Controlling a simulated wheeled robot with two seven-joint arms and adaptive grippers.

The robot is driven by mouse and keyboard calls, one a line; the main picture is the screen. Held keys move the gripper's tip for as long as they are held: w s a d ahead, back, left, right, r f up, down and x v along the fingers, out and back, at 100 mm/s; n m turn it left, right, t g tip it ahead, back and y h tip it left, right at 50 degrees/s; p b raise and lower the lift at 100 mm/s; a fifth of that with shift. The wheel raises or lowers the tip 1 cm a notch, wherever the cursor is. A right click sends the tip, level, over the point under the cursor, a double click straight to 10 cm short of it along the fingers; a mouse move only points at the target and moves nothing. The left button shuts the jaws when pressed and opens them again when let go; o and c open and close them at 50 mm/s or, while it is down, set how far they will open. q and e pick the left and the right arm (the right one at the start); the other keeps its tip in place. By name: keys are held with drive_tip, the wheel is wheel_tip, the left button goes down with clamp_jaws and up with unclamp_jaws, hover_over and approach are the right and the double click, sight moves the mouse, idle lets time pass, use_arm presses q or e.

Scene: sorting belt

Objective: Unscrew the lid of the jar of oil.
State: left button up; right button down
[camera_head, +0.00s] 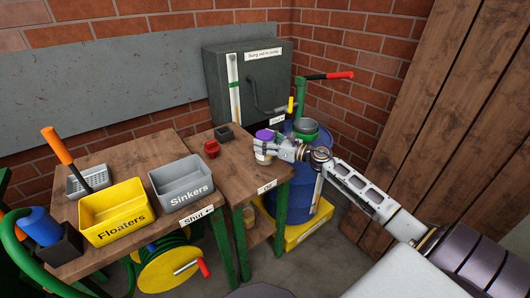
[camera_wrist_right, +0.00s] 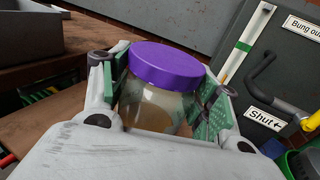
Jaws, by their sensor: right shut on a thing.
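The jar of oil (camera_wrist_right: 155,112) is a clear jar with brownish contents and a purple lid (camera_wrist_right: 165,65). In the head view the purple lid (camera_head: 265,135) and jar (camera_head: 263,157) show at the right end of the wooden table. The lid sits on the jar's mouth. My right gripper (camera_head: 277,152) comes in from the right and is shut around the jar's body, below the lid. In the right wrist view its green-padded fingers (camera_wrist_right: 162,105) flank the jar on both sides. The jar's base is hidden, so I cannot tell whether it touches the table. My left gripper is not in view.
A red object (camera_head: 211,149) and a dark small box (camera_head: 224,133) stand left of the jar. A grey Sinkers bin (camera_head: 182,186) and yellow Floaters bin (camera_head: 115,212) sit further left.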

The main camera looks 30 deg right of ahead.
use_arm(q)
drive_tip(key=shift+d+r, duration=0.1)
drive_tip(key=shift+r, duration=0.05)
use_arm(e)
drive_tip(key=shift+f, duration=0.2)
drive_tip(key=shift+f, duration=0.75)
drive_tip(key=shift+f+b, duration=0.35)
drive_tip(key=shift+f, duration=0.75)
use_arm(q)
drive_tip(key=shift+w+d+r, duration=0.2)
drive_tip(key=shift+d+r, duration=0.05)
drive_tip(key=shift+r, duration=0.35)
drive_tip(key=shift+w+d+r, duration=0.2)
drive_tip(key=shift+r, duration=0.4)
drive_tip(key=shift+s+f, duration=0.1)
